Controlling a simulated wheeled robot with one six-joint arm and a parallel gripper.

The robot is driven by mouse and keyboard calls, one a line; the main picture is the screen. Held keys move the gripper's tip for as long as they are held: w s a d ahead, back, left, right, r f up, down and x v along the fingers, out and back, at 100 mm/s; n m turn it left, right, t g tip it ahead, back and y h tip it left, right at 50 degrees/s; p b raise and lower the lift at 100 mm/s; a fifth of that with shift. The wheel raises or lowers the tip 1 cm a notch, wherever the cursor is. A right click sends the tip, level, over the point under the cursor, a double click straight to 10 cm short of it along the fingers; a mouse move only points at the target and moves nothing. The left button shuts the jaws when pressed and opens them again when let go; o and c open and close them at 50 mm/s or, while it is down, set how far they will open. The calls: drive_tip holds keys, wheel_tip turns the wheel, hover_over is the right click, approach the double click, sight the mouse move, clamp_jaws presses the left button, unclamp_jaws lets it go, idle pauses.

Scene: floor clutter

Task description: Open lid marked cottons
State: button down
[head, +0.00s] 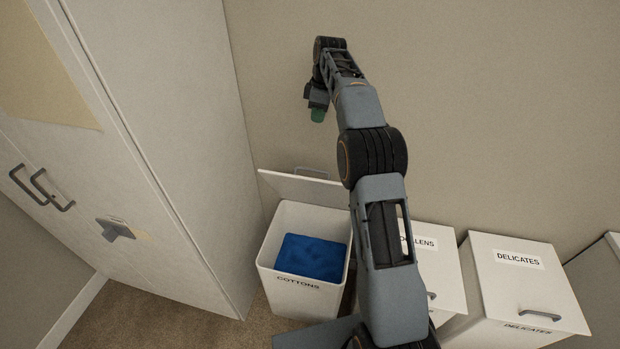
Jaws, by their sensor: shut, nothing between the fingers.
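The white bin marked COTTONS (266,263) stands on the floor between the wardrobe and my arm. Its lid (290,188) is open, tilted up at the back against or near the wall, with its grey handle at the top edge. Blue cloth (311,258) lies inside the bin. My gripper (318,114) is raised above and behind the bin, apart from the lid, with its greenish tips pointing down. It is shut and empty. My arm covers the bin's right side.
A bin with a partly hidden label ending in LLENS (428,270) and a bin marked DELICATES (500,275) stand to the right, lids shut. A tall pale wardrobe (160,130) with handles stands close on the left. The wall (480,110) is behind.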

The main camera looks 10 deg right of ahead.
drive_tip(key=s+a+f+m+t+b, duration=0.1)
drive_tip(key=s+f+t+b, duration=0.1)
drive_tip(key=s+f+t, duration=0.3)
drive_tip(key=s+a+f+t+b, duration=0.15)
drive_tip(key=s+f, duration=0.25)
drive_tip(key=f, duration=0.4)
drive_tip(key=x, duration=0.3)
drive_tip(key=w+x, duration=0.1)
drive_tip(key=x, duration=0.2)
drive_tip(key=r+x, duration=0.1)
drive_tip(key=x, duration=0.3)
drive_tip(key=shift+w+d+f+p, duration=0.1)
drive_tip(key=shift+w+d+p, duration=0.2)
drive_tip(key=shift+w+d, duration=0.05)
